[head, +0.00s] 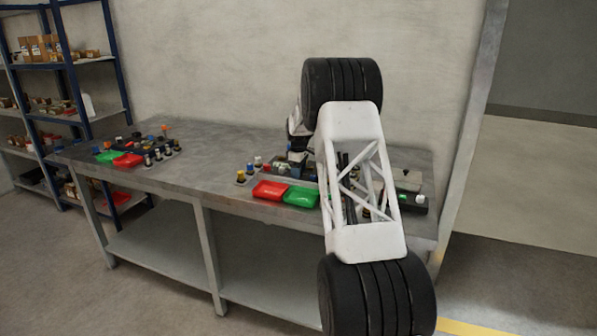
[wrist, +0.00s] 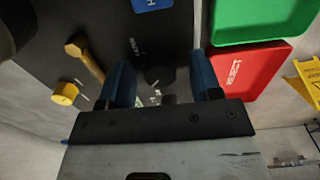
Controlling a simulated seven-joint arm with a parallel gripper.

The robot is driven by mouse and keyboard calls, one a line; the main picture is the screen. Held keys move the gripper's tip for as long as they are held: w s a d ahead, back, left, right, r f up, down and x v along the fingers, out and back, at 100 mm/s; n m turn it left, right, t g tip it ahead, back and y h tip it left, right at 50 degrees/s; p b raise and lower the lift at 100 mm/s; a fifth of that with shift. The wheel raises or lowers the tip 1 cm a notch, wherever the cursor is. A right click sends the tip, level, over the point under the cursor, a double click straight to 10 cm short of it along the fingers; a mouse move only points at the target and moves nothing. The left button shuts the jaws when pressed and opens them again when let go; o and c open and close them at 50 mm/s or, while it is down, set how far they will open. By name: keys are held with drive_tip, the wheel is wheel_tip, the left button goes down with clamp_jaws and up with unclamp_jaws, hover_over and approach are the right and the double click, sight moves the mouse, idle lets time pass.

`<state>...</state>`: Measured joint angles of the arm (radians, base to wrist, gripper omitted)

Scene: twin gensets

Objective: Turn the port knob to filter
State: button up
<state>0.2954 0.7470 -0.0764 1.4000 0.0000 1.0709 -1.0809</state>
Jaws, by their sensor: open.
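In the wrist view my gripper (wrist: 161,66) is open, with its two blue fingers apart over a dark panel (wrist: 75,28). A round black knob (wrist: 157,76) shows between the fingers, with a gap on each side. Small white marks sit beside the knob, too small to read, so I cannot tell its setting or whether it is the port one. A yellow knob (wrist: 65,93) and a brass-coloured lever (wrist: 85,60) lie left of the fingers. In the head view my arm hides the gripper and much of the right-hand set.
A red tray (wrist: 250,70) and a green tray (wrist: 265,18) lie right of the fingers. In the head view the grey bench (head: 215,160) carries another group of parts (head: 137,150) at left. Bare bench lies between the groups. A shelf rack (head: 60,65) stands far left.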

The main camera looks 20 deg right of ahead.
drive_tip(key=c, duration=0.9)
drive_tip(key=shift+c, duration=0.2)
drive_tip(key=shift+m, duration=0.4)
drive_tip(key=m, duration=0.8)
drive_tip(key=shift+m, duration=0.3)
drive_tip(key=m, duration=0.4)
drive_tip(key=shift+m, duration=0.3)
drive_tip(key=shift+r+m, duration=0.1)
drive_tip(key=shift+m, duration=1.9)
